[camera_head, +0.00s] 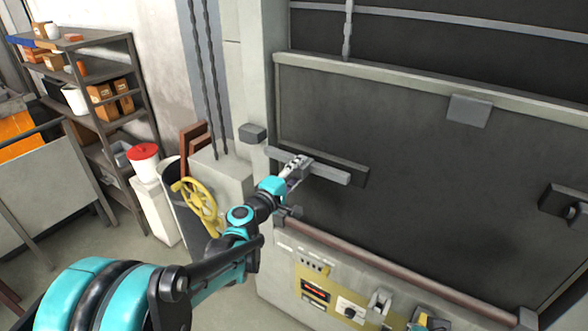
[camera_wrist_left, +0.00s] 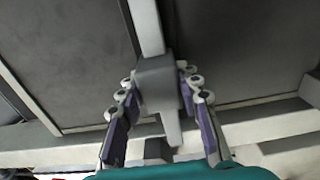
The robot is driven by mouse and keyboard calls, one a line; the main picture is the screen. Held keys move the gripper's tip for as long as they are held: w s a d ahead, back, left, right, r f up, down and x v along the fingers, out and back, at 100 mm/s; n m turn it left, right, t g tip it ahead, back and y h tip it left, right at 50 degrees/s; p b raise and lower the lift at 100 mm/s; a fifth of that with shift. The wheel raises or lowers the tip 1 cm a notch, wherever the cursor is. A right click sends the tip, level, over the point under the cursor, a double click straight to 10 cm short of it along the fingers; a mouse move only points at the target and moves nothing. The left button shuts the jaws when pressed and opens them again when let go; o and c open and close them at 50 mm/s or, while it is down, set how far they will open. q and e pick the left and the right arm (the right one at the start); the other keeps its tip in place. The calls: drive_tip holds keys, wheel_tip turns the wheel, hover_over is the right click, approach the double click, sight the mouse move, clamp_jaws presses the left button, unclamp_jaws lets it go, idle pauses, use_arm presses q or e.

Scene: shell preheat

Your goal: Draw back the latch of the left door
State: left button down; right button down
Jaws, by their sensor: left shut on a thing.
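The latch is a light grey bar (camera_head: 328,174) lying across the left edge of the dark door (camera_head: 400,150), in front of a darker grey plate. My left gripper (camera_head: 297,163) is at the bar's left half and shut on its knob. In the left wrist view, the knob is a grey block (camera_wrist_left: 158,88) on the bar (camera_wrist_left: 148,28), with a finger of my left gripper (camera_wrist_left: 158,78) on either side. The bar shows beyond and below the block. My right gripper is not in view.
A control panel (camera_head: 312,272) and a reddish-brown rail (camera_head: 385,258) lie below the door. A grey block (camera_head: 252,133) sits on the frame left of the latch. A yellow handwheel (camera_head: 198,203) stands left of my forearm. Shelves (camera_head: 105,82) stand farther left.

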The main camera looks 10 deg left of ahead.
use_arm(q)
drive_tip(key=c, duration=1)
unclamp_jaws()
drive_tip(key=shift+s+d+f, duration=0.1)
drive_tip(key=shift+s+d, duration=0.05)
drive_tip(key=shift+d, duration=0.05)
drive_tip(key=shift+c, duration=0.2)
drive_tip(key=shift+d, duration=0.1)
drive_tip(key=shift+s+a, duration=0.3)
drive_tip(key=shift+s, duration=0.1)
drive_tip(key=v, duration=1.1)
drive_tip(key=shift+s+d, duration=0.1)
